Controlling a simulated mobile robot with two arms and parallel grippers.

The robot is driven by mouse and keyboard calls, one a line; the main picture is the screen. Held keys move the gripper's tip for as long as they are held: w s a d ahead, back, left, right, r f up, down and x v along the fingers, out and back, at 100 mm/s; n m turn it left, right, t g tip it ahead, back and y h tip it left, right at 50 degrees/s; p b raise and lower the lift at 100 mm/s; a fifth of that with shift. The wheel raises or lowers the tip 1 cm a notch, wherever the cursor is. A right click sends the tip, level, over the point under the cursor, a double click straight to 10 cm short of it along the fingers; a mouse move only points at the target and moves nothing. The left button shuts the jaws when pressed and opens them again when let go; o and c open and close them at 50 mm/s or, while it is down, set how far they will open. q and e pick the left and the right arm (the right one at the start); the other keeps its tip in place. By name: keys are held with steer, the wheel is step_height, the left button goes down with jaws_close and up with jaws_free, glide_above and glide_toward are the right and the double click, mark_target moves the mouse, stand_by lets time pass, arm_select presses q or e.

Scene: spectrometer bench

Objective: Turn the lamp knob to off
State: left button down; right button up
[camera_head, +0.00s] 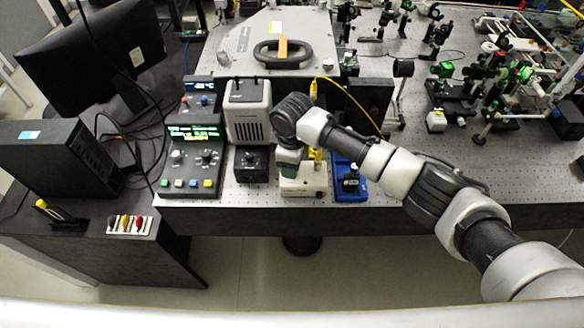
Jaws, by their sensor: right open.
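A grey vented housing (248,112) that looks like the lamp stands at the front of the bench. Below it is a black box with a round dark knob (250,160) facing me. I cannot read the knob's setting. My right arm reaches in from the right. Its wrist bends down just right of the housing, and my right gripper (288,156) is open and points down, to the right of the knob and apart from it. The fingertips are small and partly hidden by the wrist. My left gripper is out of view.
A controller with a green display and knobs (192,160) stands left of the lamp. A white box (304,180) and a blue mount (350,180) stand right of it. A yellow cable (352,98) runs behind my arm. Optics crowd the right side.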

step_height(320, 180, up, 8)
steer(key=b, duration=0.1)
steer(key=shift+b, duration=0.3)
